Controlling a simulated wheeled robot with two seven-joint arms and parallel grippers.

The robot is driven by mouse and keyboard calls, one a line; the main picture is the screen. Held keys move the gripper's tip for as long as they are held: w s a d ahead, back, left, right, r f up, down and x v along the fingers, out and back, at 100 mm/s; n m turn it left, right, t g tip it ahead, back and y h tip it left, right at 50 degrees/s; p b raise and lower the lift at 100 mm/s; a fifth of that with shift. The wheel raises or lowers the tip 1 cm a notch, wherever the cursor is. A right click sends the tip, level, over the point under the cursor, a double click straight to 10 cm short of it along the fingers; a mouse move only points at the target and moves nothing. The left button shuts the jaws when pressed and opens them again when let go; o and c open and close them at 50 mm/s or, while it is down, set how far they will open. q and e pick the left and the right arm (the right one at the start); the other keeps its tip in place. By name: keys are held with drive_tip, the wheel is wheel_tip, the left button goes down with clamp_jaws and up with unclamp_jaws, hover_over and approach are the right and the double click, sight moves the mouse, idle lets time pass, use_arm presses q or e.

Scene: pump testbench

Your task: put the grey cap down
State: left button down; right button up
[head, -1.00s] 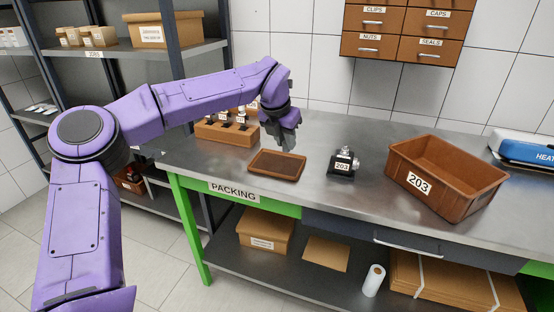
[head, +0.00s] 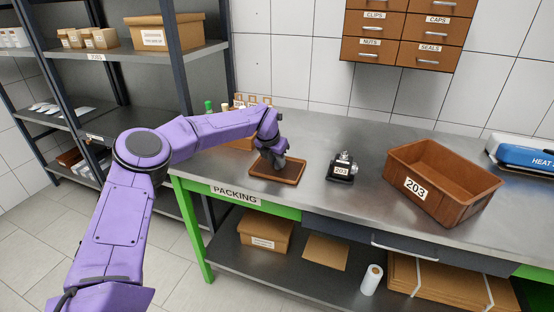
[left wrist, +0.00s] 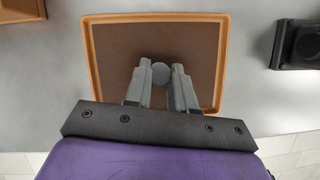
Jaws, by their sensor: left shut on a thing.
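The grey cap (left wrist: 160,72) shows in the left wrist view as a small round grey disc between my left gripper's fingertips. My left gripper (left wrist: 161,80) is shut on it. Both are over the brown tray (left wrist: 98,50), which has a raised orange-brown rim. In the head view my left gripper (head: 274,161) is low over the tray (head: 289,181), and the cap is too small to make out there. I cannot tell whether the cap touches the tray floor. My right gripper is not in view.
A black pump unit (head: 341,170) marked 203 stands right of the tray on the steel packing bench (head: 335,205). A brown bin (head: 440,185) marked 203 is farther right. A wooden rack with bottles (head: 239,143) stands behind my left arm. Bare bench lies between tray and pump.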

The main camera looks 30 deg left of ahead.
use_arm(q)
drive_tip(key=c, duration=0.9)
unclamp_jaws()
drive_tip(key=shift+f, duration=0.1)
drive_tip(key=shift+c, duration=0.2)
drive_tip(key=b+v, duration=0.1)
drive_tip(key=v, duration=1.1)
